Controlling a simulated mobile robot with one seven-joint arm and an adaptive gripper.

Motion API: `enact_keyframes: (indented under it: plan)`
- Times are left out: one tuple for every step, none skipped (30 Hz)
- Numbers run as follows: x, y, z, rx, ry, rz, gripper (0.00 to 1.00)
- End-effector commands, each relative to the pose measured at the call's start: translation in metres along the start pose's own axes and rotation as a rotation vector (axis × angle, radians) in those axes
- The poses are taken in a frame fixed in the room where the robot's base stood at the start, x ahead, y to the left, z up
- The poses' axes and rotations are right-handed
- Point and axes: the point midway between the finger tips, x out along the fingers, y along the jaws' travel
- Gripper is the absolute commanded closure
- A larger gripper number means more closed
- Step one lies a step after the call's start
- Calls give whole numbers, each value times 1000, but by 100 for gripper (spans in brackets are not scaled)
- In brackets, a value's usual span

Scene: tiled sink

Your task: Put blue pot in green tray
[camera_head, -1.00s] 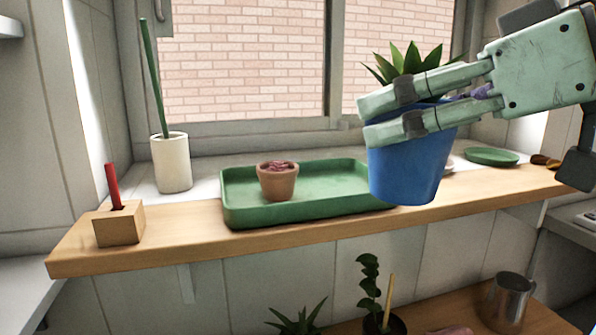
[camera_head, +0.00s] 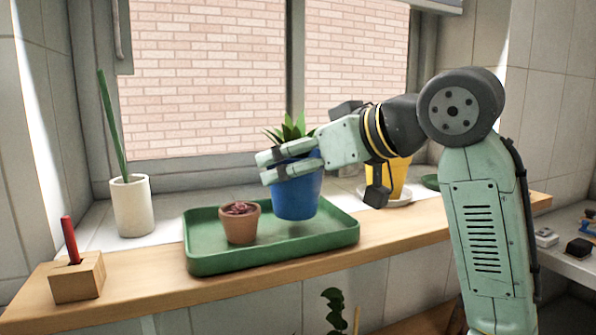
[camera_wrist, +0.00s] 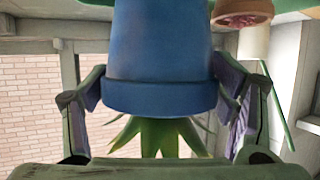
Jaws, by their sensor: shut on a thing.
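The blue pot (camera_head: 297,196) with a spiky green plant is held upright in my gripper (camera_head: 270,168). Its fingers are closed around the pot's upper part. The pot is over the right half of the green tray (camera_head: 215,265), with a shadow beneath it on the tray floor; it looks slightly above the floor. In the wrist view the blue pot (camera_wrist: 160,50) appears upside down between both fingers. A small terracotta pot (camera_head: 239,226) stands in the tray's left half, left of the blue pot.
A white pot (camera_head: 131,207) with a tall green stem stands left of the tray. A wooden block (camera_head: 77,281) with a red stick is at the sill's left end. A yellow pot (camera_head: 398,178) on a saucer stands behind my gripper. The window is behind.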

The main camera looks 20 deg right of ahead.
Motion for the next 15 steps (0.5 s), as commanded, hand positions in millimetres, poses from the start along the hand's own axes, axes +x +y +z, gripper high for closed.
enact_keyframes:
  plan:
    - [2, 1, 9, 3, 2, 2, 66]
    - [4, 1, 12, 2, 2, 2, 66]
    - [6, 1, 16, 2, 3, 0, 66]
    - [6, 0, 17, 1, 3, 0, 66]
    - [7, 0, 18, 0, 3, 0, 66]
    - [7, 0, 18, 0, 3, 0, 66]
    - [7, 0, 18, -1, 3, 0, 66]
    - [7, 0, 18, -1, 3, 0, 66]
    - [7, 0, 18, -1, 3, 0, 66]
    - [7, 0, 18, 0, 3, 0, 66]
    - [7, 0, 18, 0, 3, 0, 66]
    - [7, 0, 19, 0, 3, 0, 66]
    - [7, 0, 20, 0, 3, 0, 66]
    - [8, 0, 21, 0, 3, -1, 66]
    - [8, 0, 22, 0, 3, -1, 66]
